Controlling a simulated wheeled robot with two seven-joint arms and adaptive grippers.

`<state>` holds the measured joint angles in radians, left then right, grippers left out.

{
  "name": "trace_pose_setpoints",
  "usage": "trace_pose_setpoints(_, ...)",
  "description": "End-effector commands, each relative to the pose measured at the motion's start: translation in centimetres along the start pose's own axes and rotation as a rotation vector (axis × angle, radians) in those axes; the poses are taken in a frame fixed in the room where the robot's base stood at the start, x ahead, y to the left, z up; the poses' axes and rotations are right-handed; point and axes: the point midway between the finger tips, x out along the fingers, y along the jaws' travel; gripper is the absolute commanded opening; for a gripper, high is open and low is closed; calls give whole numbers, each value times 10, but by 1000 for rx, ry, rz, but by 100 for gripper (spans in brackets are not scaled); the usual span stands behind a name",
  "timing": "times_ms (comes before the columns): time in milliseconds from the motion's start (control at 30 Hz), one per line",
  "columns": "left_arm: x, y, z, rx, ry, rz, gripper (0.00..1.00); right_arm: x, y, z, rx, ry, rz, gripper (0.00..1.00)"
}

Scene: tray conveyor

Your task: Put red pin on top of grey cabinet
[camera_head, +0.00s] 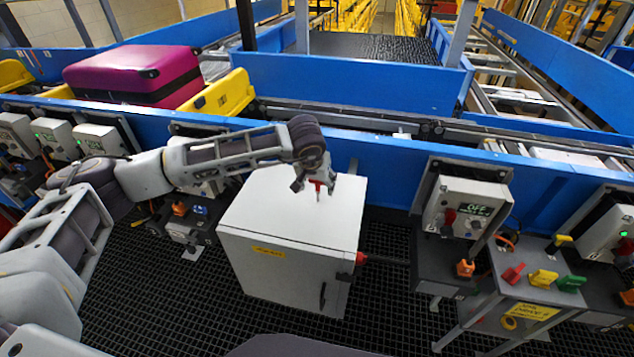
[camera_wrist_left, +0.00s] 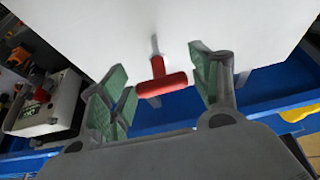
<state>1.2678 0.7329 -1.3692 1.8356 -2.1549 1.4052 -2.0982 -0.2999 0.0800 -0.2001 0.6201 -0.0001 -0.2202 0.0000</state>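The red pin (camera_head: 318,186) is a small T shape with a red crossbar, a red stem and a grey tip. It is at the top of the grey cabinet (camera_head: 290,220), near its back edge; I cannot tell if it fully rests there. My left gripper (camera_head: 315,185) is right above the cabinet top with its fingers apart around the pin. In the left wrist view the pin (camera_wrist_left: 161,85) lies between the green finger pads (camera_wrist_left: 163,85), with a gap at the right pad and the left pad very close. My right gripper is not in view.
A blue conveyor (camera_head: 384,155) runs behind the cabinet, carrying a magenta suitcase (camera_head: 135,72) at the left. A control box (camera_head: 468,207) and a stand with coloured pins (camera_head: 540,285) are at the right. A red-knobbed handle (camera_head: 361,259) sticks out from the cabinet's right side.

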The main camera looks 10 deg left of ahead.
Motion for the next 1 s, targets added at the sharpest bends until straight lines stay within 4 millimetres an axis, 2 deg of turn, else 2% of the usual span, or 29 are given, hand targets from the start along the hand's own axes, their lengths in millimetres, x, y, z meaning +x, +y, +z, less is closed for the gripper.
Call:
trace_pose_setpoints(600, -4, 0, -2, 0, 1, 0, 70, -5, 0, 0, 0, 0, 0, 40)
trace_pose_setpoints(767, -22, 0, -2, 0, 4, 1, 70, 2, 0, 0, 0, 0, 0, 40)
trace_pose_setpoints(1000, -57, 0, -2, 1, 4, 1, 70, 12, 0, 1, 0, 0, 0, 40)
